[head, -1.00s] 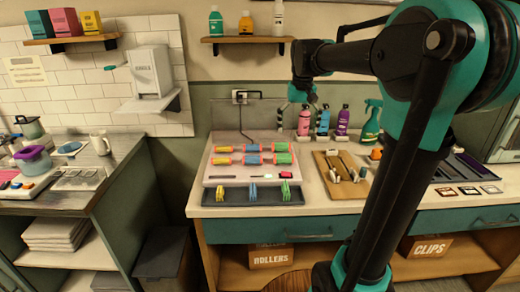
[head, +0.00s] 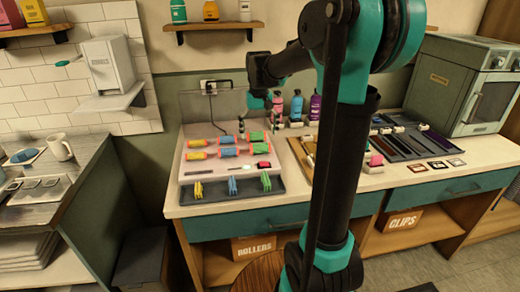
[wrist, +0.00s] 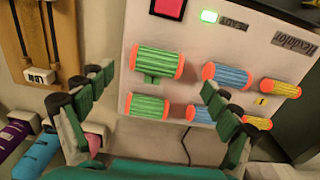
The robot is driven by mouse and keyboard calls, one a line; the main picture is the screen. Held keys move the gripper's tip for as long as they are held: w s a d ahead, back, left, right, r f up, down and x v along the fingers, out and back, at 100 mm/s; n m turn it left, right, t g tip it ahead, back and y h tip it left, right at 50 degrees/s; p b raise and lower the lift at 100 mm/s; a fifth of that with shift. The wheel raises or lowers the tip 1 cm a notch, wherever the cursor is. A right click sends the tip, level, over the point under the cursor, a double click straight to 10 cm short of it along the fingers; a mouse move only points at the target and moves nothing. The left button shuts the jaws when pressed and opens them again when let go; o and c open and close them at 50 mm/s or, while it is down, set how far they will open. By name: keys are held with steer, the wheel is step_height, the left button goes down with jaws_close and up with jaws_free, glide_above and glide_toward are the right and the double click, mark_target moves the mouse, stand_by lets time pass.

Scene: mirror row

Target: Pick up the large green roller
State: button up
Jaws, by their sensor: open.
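The large green roller (head: 257,149) with orange ends lies in the front row of the white heater board, at its right end. It also shows in the wrist view (wrist: 158,62), where it looks bigger than the other green roller (wrist: 150,107) behind it. My gripper (wrist: 158,84) is open and empty, its fingers spread apart to either side of the green rollers. In the head view my gripper (head: 242,130) hangs at the back of the board, near the back-row green roller. I see no contact with a roller.
Blue rollers (wrist: 226,76) and yellow rollers (wrist: 279,88) sit beside the green ones. A dark tray of clips (head: 232,188) lies in front of the board (head: 215,173). Bottles (head: 296,106) stand behind to the right; a wooden board (wrist: 40,45) lies beside the heater.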

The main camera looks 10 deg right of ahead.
mark_target(260, 145)
steer(key=shift+w+d+f, duration=0.1)
steer(key=shift+f, duration=1.3)
steer(key=shift+w+d+f, duration=0.1)
steer(key=shift+f, duration=1.3)
steer(key=c, duration=1.2)
steer(key=shift+c, duration=0.2)
steer(key=shift+r, duration=0.1)
